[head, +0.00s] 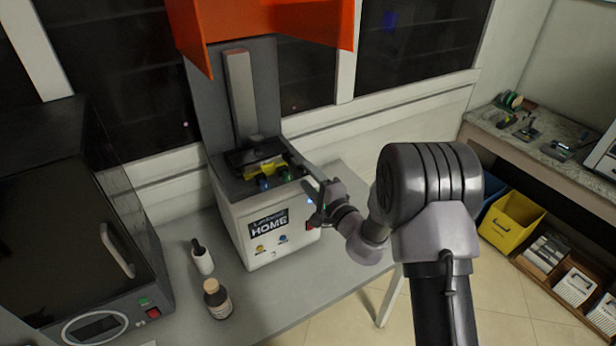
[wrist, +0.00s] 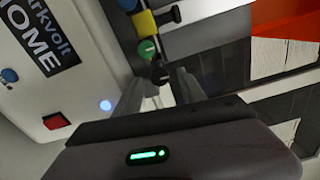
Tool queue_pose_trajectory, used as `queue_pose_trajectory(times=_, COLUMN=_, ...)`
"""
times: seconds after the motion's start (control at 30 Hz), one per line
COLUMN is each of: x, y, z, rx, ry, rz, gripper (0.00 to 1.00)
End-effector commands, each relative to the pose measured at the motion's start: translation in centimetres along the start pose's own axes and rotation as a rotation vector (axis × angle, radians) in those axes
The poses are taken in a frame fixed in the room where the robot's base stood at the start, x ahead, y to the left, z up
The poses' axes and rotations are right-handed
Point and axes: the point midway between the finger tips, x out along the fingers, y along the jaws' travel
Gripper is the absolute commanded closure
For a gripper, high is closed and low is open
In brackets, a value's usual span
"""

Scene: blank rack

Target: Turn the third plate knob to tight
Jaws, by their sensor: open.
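A white machine (head: 250,225) labelled HOME stands on the grey table. On its top plate are a blue knob (head: 264,184) and a green knob (head: 284,174) beside a yellow block (head: 262,167). In the wrist view I see the blue knob (wrist: 127,4), the yellow block (wrist: 146,22), the green knob (wrist: 147,50) and a black knob (wrist: 160,76). No marking shows which knob is third. My gripper (head: 314,190) is at the machine's right top edge. In the wrist view its open fingers (wrist: 163,92) point toward the black knob; contact is unclear.
An orange hood (head: 270,22) hangs above the machine's column (head: 241,95). A black oven-like unit (head: 70,220) stands left. A red button (wrist: 57,121) is on the machine's face.

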Motion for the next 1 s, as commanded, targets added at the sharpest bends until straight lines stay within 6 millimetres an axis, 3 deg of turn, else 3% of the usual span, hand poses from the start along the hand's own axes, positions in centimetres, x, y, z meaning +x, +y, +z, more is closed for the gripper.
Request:
queue_pose_trajectory(times=0.37, x=0.77, y=0.01, z=0.01, rx=0.000, ry=0.000, rz=0.001, gripper=0.52)
queue_pose_trajectory(times=0.6, x=0.74, y=0.00, z=0.01, rx=0.000, ry=0.000, rz=0.000, gripper=0.99)
queue_pose_trajectory(times=1.0, x=0.73, y=0.02, z=0.01, rx=0.054, ry=0.000, rz=0.001, gripper=1.00)
